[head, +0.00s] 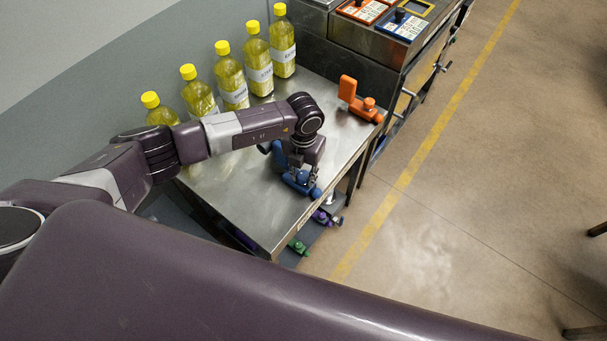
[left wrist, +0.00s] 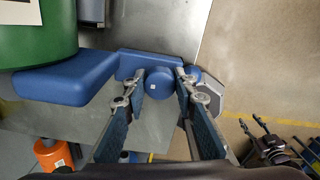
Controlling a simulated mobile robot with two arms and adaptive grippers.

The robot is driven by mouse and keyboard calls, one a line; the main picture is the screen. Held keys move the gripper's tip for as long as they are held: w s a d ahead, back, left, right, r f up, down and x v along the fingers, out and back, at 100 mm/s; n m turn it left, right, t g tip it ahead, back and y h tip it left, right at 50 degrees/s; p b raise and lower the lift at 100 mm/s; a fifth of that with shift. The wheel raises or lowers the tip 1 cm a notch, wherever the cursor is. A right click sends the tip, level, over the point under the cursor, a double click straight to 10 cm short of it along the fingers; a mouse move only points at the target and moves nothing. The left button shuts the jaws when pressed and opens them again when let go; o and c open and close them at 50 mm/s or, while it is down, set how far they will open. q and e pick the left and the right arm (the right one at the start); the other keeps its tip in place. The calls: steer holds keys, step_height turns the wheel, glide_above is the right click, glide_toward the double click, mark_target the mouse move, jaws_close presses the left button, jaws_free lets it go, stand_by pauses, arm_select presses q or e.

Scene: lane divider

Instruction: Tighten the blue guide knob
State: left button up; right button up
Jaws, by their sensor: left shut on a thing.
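The blue guide (head: 299,184) is clamped at the front edge of the steel table, partly hidden by my left arm in the head view. In the left wrist view its angled blue plate (left wrist: 70,80) extends to the left. The round blue knob (left wrist: 159,83) lies between the two fingers of my left gripper (left wrist: 160,88), which is shut on it from above. The left gripper (head: 304,180) also shows at the guide in the head view.
An orange guide (head: 362,98) sits farther along the table edge (head: 231,205). Several yellow bottles (head: 232,82) stand along the wall. Purple (head: 322,216) and green (head: 298,246) parts are below the edge. A large green thing (left wrist: 38,38) is beside the blue plate.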

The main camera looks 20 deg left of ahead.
arm_select(q)
steer(key=shift+b, duration=0.35)
steer(key=shift+w+f+m+b, duration=0.1)
steer(key=shift+f+m+b, duration=0.05)
steer(key=shift+m+b, duration=0.5)
steer(key=m+b, duration=1.5)
steer(key=b, duration=0.2)
steer(key=shift+b, duration=0.3)
steer(key=shift+r+m+b, duration=0.25)
steer(key=shift+m+b, duration=0.9)
steer(key=shift+b, duration=0.15)
arm_select(e)
step_height(320, 180, down, 22)
steer(key=w, duration=0.1)
steer(key=shift+d, duration=0.15)
steer(key=shift+w+d, duration=0.1)
arm_select(q)
steer(key=o, duration=1.1)
steer(key=shift+o, duration=0.3)
arm_select(e)
steer(key=shift+d, duration=0.1)
